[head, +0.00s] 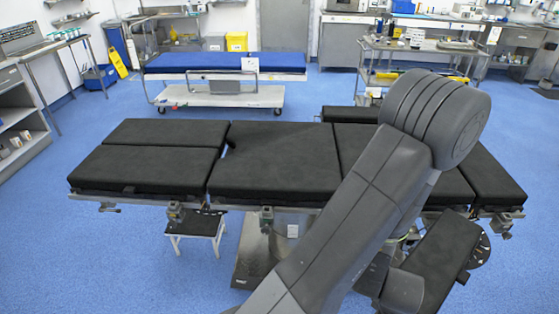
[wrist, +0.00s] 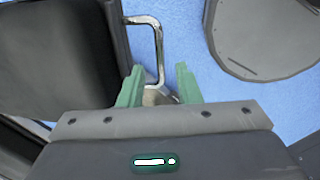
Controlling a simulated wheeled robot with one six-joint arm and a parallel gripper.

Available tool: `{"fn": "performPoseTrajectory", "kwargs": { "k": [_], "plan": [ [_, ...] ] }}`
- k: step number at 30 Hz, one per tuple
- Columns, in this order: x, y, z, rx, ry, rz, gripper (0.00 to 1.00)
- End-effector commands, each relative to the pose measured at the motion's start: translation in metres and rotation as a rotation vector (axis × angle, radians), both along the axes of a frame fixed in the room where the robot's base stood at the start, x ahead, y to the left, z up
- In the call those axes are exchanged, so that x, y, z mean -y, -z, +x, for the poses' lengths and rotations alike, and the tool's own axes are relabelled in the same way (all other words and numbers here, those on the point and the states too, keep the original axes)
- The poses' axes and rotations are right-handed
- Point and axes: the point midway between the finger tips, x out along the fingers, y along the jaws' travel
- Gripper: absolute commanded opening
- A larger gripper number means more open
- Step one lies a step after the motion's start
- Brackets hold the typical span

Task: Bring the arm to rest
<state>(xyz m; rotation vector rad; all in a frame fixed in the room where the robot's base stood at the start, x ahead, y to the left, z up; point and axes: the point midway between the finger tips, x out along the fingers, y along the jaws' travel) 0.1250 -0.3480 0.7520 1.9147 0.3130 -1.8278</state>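My gripper (wrist: 159,80) shows in the wrist view with its two green fingers apart and nothing clearly held between them. A bent chrome bar (wrist: 158,45) runs down from above into the space seen between the fingers; I cannot tell how far off it is. In the head view my grey arm rises from the bottom and bends at a large rounded joint in front of the table's right part. My gripper cannot be made out in the head view. The black-padded operating table (head: 275,165) spans the middle of the head view, partly hidden by my arm.
A dark pad (wrist: 60,50) fills the wrist view's upper left. A blue-topped trolley (head: 225,62) stands behind the table. A metal cart (head: 420,62) stands at the back right, a small step stool (head: 197,224) under the table. Blue floor (head: 90,255) is clear at the left front.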

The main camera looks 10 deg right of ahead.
Motion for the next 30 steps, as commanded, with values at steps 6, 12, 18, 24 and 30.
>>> {"fn": "performPoseTrajectory", "kwargs": {
  "k": [6, 12, 18, 24, 30],
  "plan": [
    [-0.004, 0.012, 0.019, -0.003, 0.033, -0.004, 0.31],
    [-0.013, 0.012, 0.039, -0.003, 0.084, -0.003, 0.31],
    [-0.023, 0.013, 0.06, -0.002, 0.134, -0.002, 0.31],
    [-0.031, 0.013, 0.082, 0.001, 0.187, -0.001, 0.31],
    [-0.039, 0.012, 0.106, 0.0, 0.243, 0.0, 0.31]
  ]
}}
